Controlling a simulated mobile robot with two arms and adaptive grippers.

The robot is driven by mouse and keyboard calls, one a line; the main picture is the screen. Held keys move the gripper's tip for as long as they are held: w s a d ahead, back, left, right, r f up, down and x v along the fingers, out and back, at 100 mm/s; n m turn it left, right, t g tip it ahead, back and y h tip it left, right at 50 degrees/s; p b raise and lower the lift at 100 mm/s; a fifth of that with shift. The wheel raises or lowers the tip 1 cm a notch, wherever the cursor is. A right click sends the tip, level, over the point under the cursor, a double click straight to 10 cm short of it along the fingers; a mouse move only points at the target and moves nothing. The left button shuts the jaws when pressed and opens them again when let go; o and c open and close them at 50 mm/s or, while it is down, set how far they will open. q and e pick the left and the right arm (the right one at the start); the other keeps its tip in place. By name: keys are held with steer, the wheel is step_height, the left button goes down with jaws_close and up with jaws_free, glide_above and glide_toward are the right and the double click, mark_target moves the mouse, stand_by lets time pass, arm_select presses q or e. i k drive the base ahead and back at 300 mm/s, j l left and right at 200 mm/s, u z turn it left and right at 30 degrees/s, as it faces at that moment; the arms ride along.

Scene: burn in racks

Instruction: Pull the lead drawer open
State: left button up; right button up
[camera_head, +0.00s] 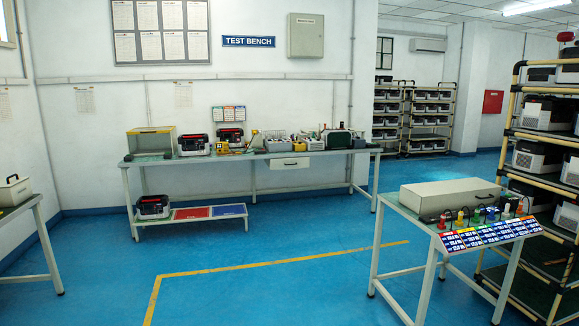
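A small pale drawer (290,163) with a dark handle hangs under the top of the test bench (262,156), right of its middle. It looks shut, though it is small in the picture. It carries no label that I can read. Neither of my grippers shows in the head view. The drawer is well away from me, across the floor.
A table (393,204) at the right front bears a long grey box, several coloured plugs and a sloped label panel. Racks of units (540,150) stand at the right. Another table (20,206) is at the left edge. Blue floor (270,290) is open between them, with a yellow line.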

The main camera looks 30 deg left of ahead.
mark_target(303, 162)
steer(key=i+j+u, duration=0.4)
steer(key=i, duration=0.25)
steer(key=i+j+u, duration=0.25)
steer(key=i, duration=0.7)
steer(key=i+u, duration=0.3)
steer(key=i, duration=2.5)
